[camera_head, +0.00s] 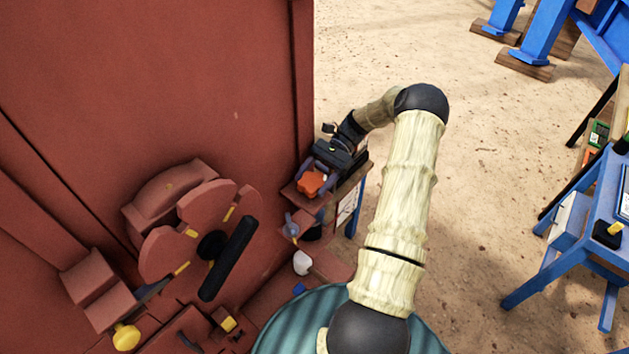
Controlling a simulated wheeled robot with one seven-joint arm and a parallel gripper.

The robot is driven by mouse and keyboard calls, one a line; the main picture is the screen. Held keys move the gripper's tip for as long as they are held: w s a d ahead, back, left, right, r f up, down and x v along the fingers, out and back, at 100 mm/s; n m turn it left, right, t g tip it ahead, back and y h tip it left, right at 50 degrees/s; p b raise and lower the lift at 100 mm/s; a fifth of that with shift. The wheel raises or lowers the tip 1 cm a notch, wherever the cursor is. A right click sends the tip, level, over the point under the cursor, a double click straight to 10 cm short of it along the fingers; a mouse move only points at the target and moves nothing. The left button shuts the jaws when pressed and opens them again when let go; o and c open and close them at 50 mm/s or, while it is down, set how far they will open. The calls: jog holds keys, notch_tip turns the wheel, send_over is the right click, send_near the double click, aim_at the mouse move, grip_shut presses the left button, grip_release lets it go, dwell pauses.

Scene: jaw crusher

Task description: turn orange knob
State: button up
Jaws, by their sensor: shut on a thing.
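The orange knob (310,183) sits on a small ledge beside the red machine wall, a little left of the picture's middle. My gripper (312,170) is at the knob, reaching in from behind and above it, with its dark body over the knob's far side. Its jaws are shut on the knob, with purple-grey fingers showing at the knob's sides. The far side of the knob is hidden by the gripper.
A red wheel with a black handle (228,258) stands out from the red machine (160,90) at left. A yellow knob (126,337) is at bottom left. A blue table (590,230) stands at right. Sandy ground (480,180) between is open.

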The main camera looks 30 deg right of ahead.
aim_at(313, 178)
jog(key=shift+w+a+n+g+h, duration=0.1)
jog(key=shift+n+g+h, duration=0.3)
jog(key=shift+n+g, duration=0.5)
jog(key=o, duration=1)
jog(key=shift+b, duration=0.3)
notch_tip(313, 178, up, 10)
jog(key=b, duration=0.2)
jog(key=shift+b, duration=0.3)
